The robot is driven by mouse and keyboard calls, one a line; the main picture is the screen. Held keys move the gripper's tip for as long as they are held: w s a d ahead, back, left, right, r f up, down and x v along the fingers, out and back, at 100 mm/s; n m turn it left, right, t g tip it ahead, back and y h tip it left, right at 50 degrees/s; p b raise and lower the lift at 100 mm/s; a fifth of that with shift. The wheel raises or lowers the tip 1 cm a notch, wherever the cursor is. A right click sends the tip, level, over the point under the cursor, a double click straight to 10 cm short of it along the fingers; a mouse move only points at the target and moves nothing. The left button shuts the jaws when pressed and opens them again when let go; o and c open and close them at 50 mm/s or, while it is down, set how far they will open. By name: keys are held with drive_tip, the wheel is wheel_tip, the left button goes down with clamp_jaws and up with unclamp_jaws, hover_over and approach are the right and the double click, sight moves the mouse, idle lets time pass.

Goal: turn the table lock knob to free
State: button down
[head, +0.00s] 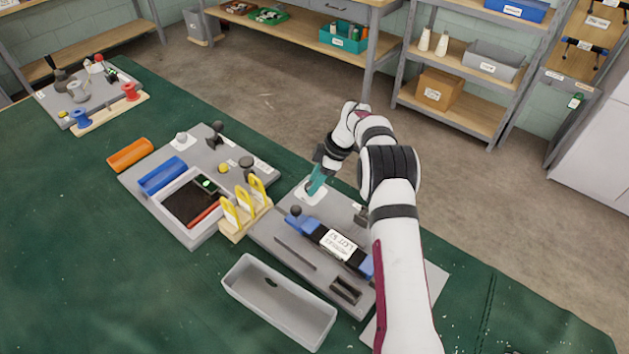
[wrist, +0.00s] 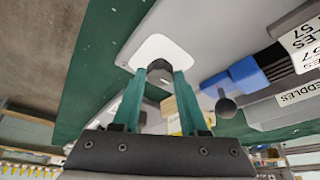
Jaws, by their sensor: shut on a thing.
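The table lock knob (wrist: 160,72) is a dark grey round knob on a white label plate (wrist: 150,48), set in a grey board (head: 275,228). My gripper (wrist: 160,80) has its two teal fingers on either side of the knob and is shut on it. In the head view, my gripper (head: 315,184) reaches down to the white plate (head: 304,197) at the board's far edge and partly hides the knob. I cannot read any marking on the plate or tell which way the knob points.
A blue-ended dark bar with a white label (head: 340,243) lies across the same board, beside a ball-topped lever (head: 295,211). A stand with yellow-handled tools (head: 243,208) is close on the left. A grey tray (head: 280,298) sits in front on the green mat (head: 90,240).

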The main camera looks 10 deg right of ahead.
drive_tip(key=shift+c, duration=2.2)
unclamp_jaws()
drive_tip(key=v, duration=1.5)
drive_tip(key=shift+r, duration=0.35)
